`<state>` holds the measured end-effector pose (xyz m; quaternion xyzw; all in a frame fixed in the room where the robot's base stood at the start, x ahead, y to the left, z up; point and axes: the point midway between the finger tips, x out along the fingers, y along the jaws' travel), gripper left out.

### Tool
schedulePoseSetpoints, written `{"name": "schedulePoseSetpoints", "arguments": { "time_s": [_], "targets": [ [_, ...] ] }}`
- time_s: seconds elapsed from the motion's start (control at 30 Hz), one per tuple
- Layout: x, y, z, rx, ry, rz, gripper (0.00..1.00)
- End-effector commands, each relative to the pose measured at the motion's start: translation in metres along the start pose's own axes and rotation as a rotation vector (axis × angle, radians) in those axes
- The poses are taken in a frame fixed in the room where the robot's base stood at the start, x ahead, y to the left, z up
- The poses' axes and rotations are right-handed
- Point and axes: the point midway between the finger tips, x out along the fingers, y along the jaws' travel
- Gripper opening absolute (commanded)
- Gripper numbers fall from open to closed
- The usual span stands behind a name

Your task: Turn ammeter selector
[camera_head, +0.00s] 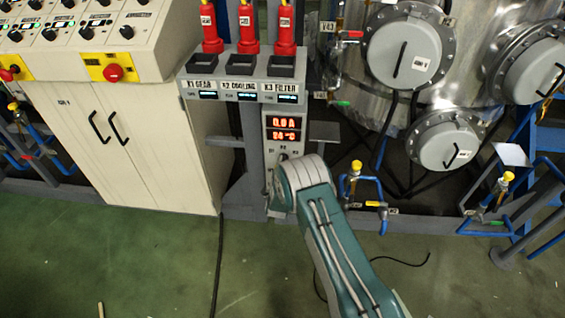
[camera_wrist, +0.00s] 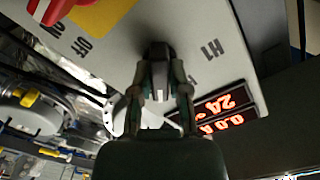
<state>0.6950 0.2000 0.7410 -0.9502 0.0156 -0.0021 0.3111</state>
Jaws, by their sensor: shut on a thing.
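The ammeter panel (camera_head: 271,160) is a narrow grey upright box below the pump shelf in the head view, with a red two-line display (camera_head: 285,129). In the wrist view the same display (camera_wrist: 222,108) appears upside down, reading about 0.0 and 24. My gripper (camera_wrist: 158,72) is shut on the dark selector knob (camera_wrist: 158,50), with one finger on each side. An "H1" mark shows beside the knob; other marks around it are hidden by the fingers. In the head view my arm covers the lower panel and hides my gripper.
A red switch on a yellow plate (camera_wrist: 98,14), marked ON and OFF, is close by in the wrist view. A white cabinet (camera_head: 135,140) is left; a steel vessel (camera_head: 395,85) and valves (camera_head: 355,168) are right.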

Motion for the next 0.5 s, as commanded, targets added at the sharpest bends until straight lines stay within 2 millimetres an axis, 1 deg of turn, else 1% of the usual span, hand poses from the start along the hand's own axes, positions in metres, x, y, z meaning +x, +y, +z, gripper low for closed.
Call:
{"name": "schedulePoseSetpoints", "arguments": {
  "time_s": [0.03, 0.3, 0.5],
  "targets": [
    [0.0072, -0.0017, -0.0081, 0.042, 0.016, -0.002, 0.0],
    [0.0072, -0.0006, -0.0082, 0.187, 0.016, -0.002, 0.0],
    [0.0072, 0.0, -0.0081, 0.239, 0.016, -0.002, 0.0]
  ]
}}
